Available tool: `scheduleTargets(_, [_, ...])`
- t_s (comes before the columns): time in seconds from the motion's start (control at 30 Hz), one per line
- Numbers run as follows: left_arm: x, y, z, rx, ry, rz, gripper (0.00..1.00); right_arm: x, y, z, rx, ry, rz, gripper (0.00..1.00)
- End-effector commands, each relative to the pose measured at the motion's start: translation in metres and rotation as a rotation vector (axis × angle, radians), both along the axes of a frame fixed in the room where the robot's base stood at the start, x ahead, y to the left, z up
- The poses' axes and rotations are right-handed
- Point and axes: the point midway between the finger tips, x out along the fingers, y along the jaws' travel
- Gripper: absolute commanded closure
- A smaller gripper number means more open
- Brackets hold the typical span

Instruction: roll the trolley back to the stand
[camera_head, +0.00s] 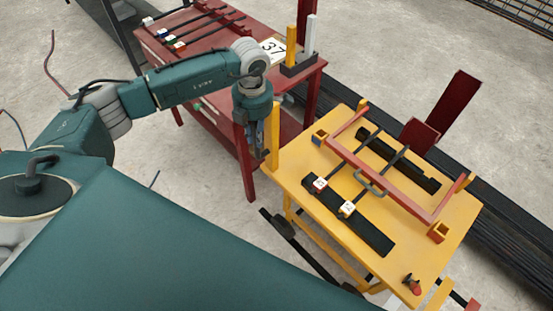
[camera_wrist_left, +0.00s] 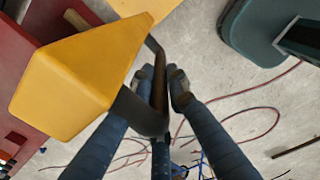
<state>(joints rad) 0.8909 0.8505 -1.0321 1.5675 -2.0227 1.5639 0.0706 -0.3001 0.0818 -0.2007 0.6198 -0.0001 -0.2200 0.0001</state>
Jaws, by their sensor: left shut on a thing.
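The yellow trolley (camera_head: 290,172) stands right of centre in the head view. Yellow posts rise from its top; one of them (camera_head: 275,130) is at its near left corner. My left gripper (camera_head: 261,153) is beside this post. In the left wrist view the gripper (camera_wrist_left: 167,90) is shut on a dark bent handle (camera_wrist_left: 158,65) next to the yellow post (camera_wrist_left: 65,85). A red stand (camera_head: 240,28) with a number 37 card is behind the trolley, to the left. My right gripper is out of view.
On the trolley lie black slotted bars (camera_head: 372,235), a red frame (camera_head: 385,180) and a small red-orange object (camera_head: 412,285). The stand carries dark rods with coloured blocks (camera_head: 180,44). Long dark rebar bundles (camera_head: 500,230) lie behind the trolley. Cables lie on the floor.

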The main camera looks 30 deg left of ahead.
Motion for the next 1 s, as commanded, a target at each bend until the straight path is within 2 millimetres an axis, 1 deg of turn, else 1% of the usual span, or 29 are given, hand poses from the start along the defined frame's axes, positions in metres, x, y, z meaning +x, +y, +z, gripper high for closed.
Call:
scheduleTargets(0.03, [0.000, -0.001, -0.006, -0.020, 0.010, -0.012, 1.00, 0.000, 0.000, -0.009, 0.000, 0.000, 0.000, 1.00])
scheduleTargets(0.2, [0.006, 0.018, -0.006, -0.025, 0.014, -0.019, 1.00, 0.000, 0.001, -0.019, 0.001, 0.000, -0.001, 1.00])
scheduleTargets(0.3, [0.009, 0.025, -0.006, -0.027, 0.015, -0.020, 1.00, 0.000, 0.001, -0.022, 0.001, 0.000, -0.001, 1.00])
scheduleTargets(0.5, [0.012, 0.035, -0.004, -0.022, 0.013, -0.018, 1.00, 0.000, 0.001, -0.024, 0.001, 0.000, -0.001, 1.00])
scheduleTargets(0.83, [0.014, 0.039, -0.002, -0.016, 0.008, -0.013, 1.00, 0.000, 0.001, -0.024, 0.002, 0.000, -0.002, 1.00])
scheduleTargets(0.87, [0.014, 0.040, -0.002, -0.016, 0.008, -0.012, 0.81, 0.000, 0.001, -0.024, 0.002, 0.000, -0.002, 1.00])
scheduleTargets(0.9, [0.014, 0.040, -0.002, -0.016, 0.008, -0.012, 0.77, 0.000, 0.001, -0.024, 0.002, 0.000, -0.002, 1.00])
scheduleTargets(1.0, [0.014, 0.039, -0.003, -0.017, 0.009, -0.013, 0.77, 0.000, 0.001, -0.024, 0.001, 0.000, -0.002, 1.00])
